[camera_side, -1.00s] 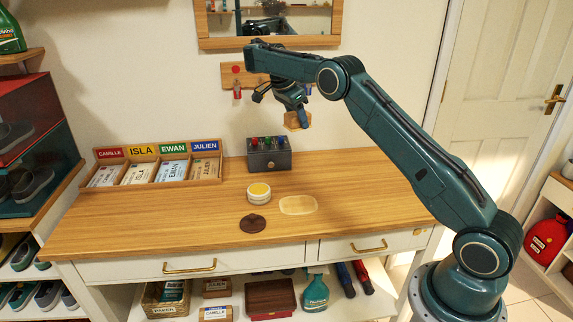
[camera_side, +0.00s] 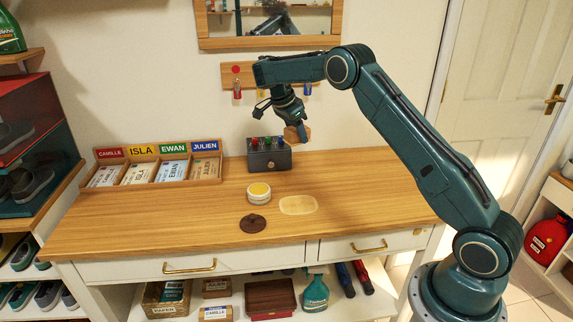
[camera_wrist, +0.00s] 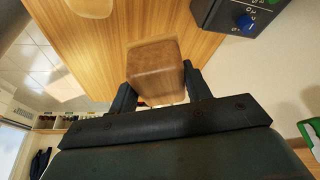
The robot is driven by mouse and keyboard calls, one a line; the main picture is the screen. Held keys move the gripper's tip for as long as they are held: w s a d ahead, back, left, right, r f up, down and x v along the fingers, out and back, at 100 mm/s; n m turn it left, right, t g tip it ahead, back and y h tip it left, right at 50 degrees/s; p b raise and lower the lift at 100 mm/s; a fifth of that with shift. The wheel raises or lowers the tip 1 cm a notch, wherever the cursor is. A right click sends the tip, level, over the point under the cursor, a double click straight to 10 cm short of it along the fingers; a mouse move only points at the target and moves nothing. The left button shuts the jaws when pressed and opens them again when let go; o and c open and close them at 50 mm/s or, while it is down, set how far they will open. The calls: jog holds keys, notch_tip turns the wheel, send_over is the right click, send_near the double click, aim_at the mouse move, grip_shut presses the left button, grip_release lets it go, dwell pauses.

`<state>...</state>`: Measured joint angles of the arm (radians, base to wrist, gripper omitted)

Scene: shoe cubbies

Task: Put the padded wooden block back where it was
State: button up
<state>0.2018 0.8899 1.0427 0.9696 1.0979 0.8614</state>
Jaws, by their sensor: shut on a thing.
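The padded wooden block (camera_side: 291,134) is in my gripper (camera_side: 297,124), held in the air above the back of the bench, close to the grey box with knobs. In the wrist view the block (camera_wrist: 155,68) shows a brown, worn face between the two dark fingers of my gripper (camera_wrist: 158,88). My gripper is shut on it. A pale oval patch (camera_side: 298,205) lies on the bench top, below and in front of the block. It also shows in part at the top of the wrist view (camera_wrist: 90,5).
A round tin with yellow contents (camera_side: 259,192) and a dark brown disc (camera_side: 253,223) sit left of the patch. The grey knob box (camera_side: 268,155) stands at the back. A name-labelled tray (camera_side: 160,168) is at back left. The bench's right side (camera_side: 370,185) is clear.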

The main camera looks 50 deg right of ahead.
aim_at(300, 181)
jog(key=shift+f, duration=7.6)
jog(key=shift+f, duration=0.1)
jog(key=o, duration=0.9)
jog(key=shift+o, duration=0.2)
jog(key=v, duration=1.2)
jog(key=shift+a, duration=0.1)
